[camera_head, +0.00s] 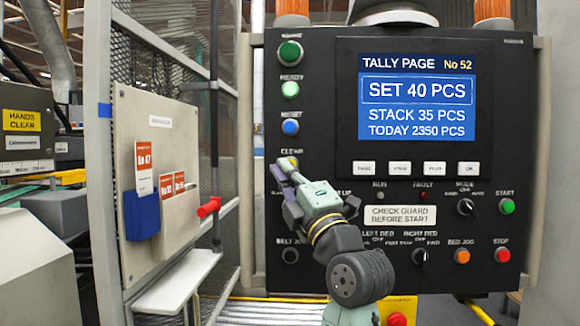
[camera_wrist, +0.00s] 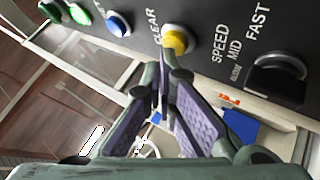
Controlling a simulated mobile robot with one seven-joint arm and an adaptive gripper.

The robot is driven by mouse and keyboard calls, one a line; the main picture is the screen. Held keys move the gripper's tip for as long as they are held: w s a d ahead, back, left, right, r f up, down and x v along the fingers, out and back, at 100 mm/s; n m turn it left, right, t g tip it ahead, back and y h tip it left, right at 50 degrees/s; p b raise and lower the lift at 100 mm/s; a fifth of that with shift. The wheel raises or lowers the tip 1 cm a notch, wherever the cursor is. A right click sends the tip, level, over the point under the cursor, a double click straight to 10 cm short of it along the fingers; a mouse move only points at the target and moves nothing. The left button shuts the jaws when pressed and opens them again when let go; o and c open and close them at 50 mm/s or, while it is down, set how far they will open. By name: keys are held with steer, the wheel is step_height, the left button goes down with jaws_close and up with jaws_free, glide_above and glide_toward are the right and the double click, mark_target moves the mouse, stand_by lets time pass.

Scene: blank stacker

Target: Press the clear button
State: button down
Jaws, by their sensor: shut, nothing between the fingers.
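The clear button is a round yellow button (camera_wrist: 178,40) in a pale ring on the dark control panel (camera_head: 330,60), with the word CLEAR beside it in the wrist view. In the head view a little of the yellow button (camera_head: 293,161) shows just past my fingertips, under its label; the rest is hidden. My gripper (camera_head: 281,170) is shut and empty, in front of the panel's left column of buttons. In the wrist view my gripper's fingertips (camera_wrist: 166,66) come together just below the yellow button. I cannot tell whether they touch it.
A blue button (camera_head: 290,127) sits above the yellow one, with green buttons higher up. A dark speed knob (camera_wrist: 280,75) is near the yellow button in the wrist view. The lit screen (camera_head: 416,97) reads SET 40 PCS.

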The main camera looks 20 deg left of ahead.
steer(key=shift+w, duration=0.25)
steer(key=shift+s, duration=0.1)
stand_by(0.5)
steer(key=shift+s+d+b, duration=0.15)
steer(key=shift+s+b, duration=0.25)
steer(key=shift+s, duration=0.3)
steer(key=shift+s+d+b, duration=0.2)
steer(key=shift+s+d, duration=0.05)
steer(key=shift+s, duration=0.55)
steer(key=shift+s+d+b, duration=0.15)
steer(key=shift+s+d, duration=0.05)
steer(key=shift+s, duration=0.6)
steer(key=shift+s+d+b, duration=0.2)
steer(key=shift+s+d, duration=0.05)
steer(key=shift+s, duration=0.55)
